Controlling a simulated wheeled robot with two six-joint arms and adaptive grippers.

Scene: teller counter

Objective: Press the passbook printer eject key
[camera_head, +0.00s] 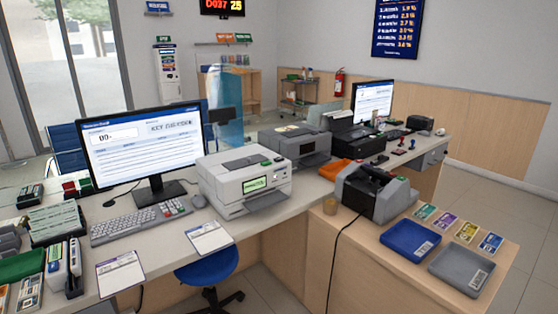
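A white printer (218,190) stands on the counter right of the large monitor and looks like the passbook printer. Its front has a lit green display (255,184) and a grey tray (266,200) below it. Small keys (266,162) sit on the top right of its casing, one of them greenish. Their labels are too small to read, so I cannot tell which is the eject key. A grey printer-like machine (300,146) stands behind it. Neither of my grippers shows in this view.
A monitor (142,145), keyboard (135,222) and mouse (198,201) are left of the white printer. A paper form (209,237) lies in front of it. A banknote counter (376,190) stands to the right. A blue stool (207,266) is below the counter edge.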

